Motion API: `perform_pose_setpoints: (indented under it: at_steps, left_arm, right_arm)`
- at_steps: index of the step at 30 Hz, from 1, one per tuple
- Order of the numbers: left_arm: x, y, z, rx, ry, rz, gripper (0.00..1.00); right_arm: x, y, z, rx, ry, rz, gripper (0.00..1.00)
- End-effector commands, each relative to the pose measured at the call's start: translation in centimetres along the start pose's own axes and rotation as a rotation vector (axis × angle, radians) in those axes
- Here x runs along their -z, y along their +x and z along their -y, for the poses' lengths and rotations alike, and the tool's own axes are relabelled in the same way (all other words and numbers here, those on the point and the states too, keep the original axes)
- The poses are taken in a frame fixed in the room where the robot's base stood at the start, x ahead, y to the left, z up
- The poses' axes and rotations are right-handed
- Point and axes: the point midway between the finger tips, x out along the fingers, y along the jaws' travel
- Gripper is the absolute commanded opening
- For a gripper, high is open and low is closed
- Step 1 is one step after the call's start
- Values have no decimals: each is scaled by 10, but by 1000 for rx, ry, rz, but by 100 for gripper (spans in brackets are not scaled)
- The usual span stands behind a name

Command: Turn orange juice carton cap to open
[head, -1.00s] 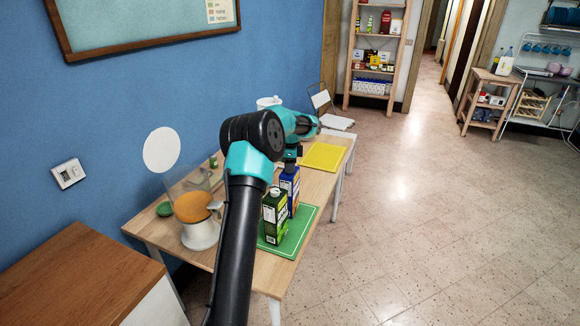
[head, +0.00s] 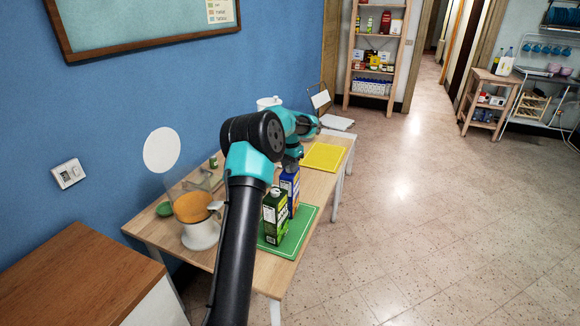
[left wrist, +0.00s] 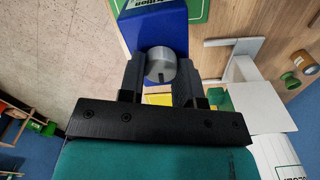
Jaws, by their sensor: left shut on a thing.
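A blue carton (head: 290,183) stands on the green mat (head: 273,249) in the head view, just behind a dark green carton (head: 275,220). My left gripper (head: 291,163) is at the top of the blue carton. In the left wrist view, the blue carton (left wrist: 140,30) has a round grey cap (left wrist: 161,66). The fingers of my left gripper (left wrist: 160,75) are shut on the cap, one on each side. I cannot read which carton is orange juice. My right gripper is not in view.
A yellow mat (head: 323,157) lies farther back on the wooden table. The floor right of the table is clear.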

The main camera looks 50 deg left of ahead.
Motion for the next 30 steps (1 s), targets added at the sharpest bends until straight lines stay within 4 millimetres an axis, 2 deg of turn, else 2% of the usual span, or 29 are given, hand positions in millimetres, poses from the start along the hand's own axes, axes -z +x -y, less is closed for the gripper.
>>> perform_pose_setpoints:
  at_steps: [30]
  left_arm:
    - [-1,-1,2,0,-965,-1,8]
  right_arm:
    - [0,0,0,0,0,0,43]
